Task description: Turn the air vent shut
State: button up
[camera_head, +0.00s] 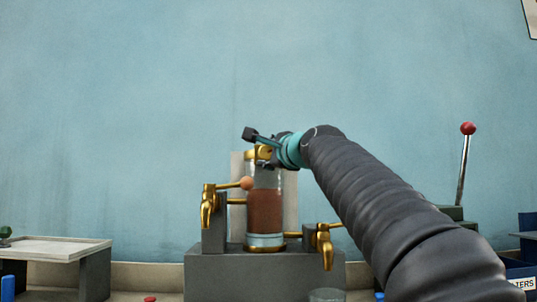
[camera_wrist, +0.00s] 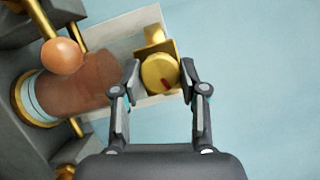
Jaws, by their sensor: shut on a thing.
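The air vent is a round brass knob (camera_wrist: 160,72) with a red mark on its face, on a square brass block at the top of the decanting vessel. My gripper (camera_wrist: 162,82) has its two fingers on either side of the knob in the wrist view and is shut on it. The red mark points toward the lower right in that view. In the head view, the brass vent (camera_head: 262,153) shows above the vessel, partly hidden by my gripper (camera_head: 262,140). The glass vessel (camera_head: 265,212) holds reddish-brown liquid.
A brass tap (camera_head: 208,208) with an orange ball handle (camera_head: 247,183) stands left of the vessel, and another brass tap (camera_head: 326,245) is at its right. A clear glass (camera_head: 326,295) is below. A red-knobbed lever (camera_head: 467,129) stands at right, a pale tray (camera_head: 55,248) at left.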

jog(key=n+g, duration=0.1)
jog(key=n, duration=0.3)
jog(key=shift+g, duration=0.4)
jog(key=shift+r+n+g+h, duration=0.1)
jog(key=shift+n+g+h, duration=0.45)
jog(key=shift+n, duration=1.25)
jog(key=o, duration=1.1)
jog(key=shift+o, duration=0.2)
jog(key=shift+h, duration=0.35)
jog(key=shift+s+d+r, duration=0.15)
jog(key=shift+s, duration=0.3)
jog(key=v, duration=1.1)
